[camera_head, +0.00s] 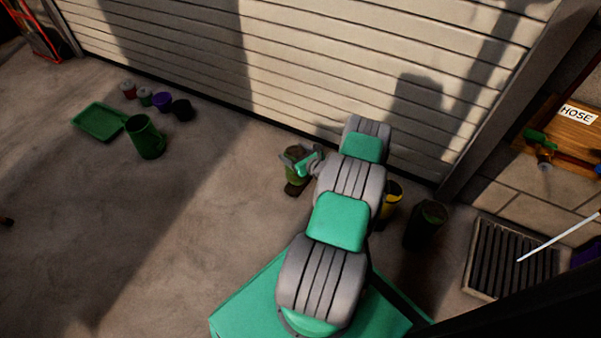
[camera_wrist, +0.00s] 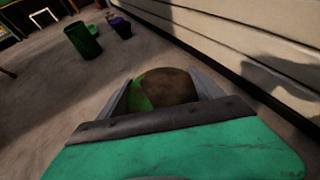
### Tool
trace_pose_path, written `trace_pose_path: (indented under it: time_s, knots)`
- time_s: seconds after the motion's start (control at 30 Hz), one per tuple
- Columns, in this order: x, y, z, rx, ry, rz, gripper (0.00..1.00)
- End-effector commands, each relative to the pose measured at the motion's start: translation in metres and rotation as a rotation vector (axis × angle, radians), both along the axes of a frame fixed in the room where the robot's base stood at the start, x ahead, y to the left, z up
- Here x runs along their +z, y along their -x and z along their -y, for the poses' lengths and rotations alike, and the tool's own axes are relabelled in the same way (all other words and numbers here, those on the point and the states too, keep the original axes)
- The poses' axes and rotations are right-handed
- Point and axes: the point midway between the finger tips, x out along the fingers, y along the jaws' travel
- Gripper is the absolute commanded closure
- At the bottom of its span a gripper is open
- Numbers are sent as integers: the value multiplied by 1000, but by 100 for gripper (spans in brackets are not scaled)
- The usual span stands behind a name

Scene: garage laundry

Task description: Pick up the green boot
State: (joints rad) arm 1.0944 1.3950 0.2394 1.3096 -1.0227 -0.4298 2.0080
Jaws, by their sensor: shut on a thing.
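The green boot (camera_head: 295,174) stands near the garage door in the head view, with a dark sole or foot part low on the floor. My gripper (camera_head: 301,158) is at its top, with the fingers on either side of the boot's upper part. In the wrist view the boot's rounded green and brown top (camera_wrist: 165,90) sits between the two grey fingers of my gripper (camera_wrist: 163,92). The gripper is shut on it. The boot's lower part is hidden in the wrist view. I cannot tell if it is off the floor.
A yellow and black boot (camera_head: 392,197) and a dark green container (camera_head: 426,224) are right of my arm. A floor grate (camera_head: 509,262) lies further right. The left floor is mostly clear.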

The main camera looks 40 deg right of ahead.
Motion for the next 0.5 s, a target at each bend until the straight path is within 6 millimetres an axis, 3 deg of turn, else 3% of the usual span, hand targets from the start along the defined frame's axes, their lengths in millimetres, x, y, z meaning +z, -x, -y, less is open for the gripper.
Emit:
trace_pose_path:
  time_s: [0.5]
  knots:
    - [0,0,-1,2,-1,0,97]
